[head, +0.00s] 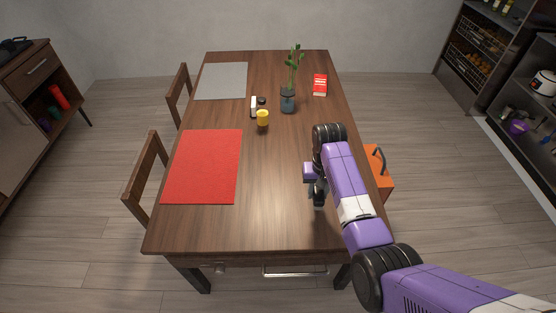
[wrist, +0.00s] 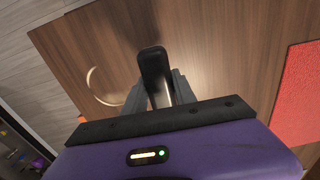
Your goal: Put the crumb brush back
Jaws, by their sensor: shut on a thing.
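My gripper (head: 318,192) is over the right front part of the wooden table (head: 270,215), pointing down. In the wrist view my gripper (wrist: 158,88) is shut on a dark, rounded, upright-looking piece, which I take for the crumb brush (wrist: 153,62). Its lower part is hidden between the fingers. In the head view my arm and gripper mostly hide it, and I cannot tell whether it touches the tabletop. A pale curved line (wrist: 92,82) shows on the wood beside the gripper in the wrist view; I cannot tell what it is.
A red mat (head: 202,165) lies left, a grey mat (head: 221,80) far left. A yellow cup (head: 262,117), a plant in a vase (head: 288,102) and a red box (head: 320,84) stand farther back. An orange case (head: 383,180) is beside the right edge. The table's front middle is clear.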

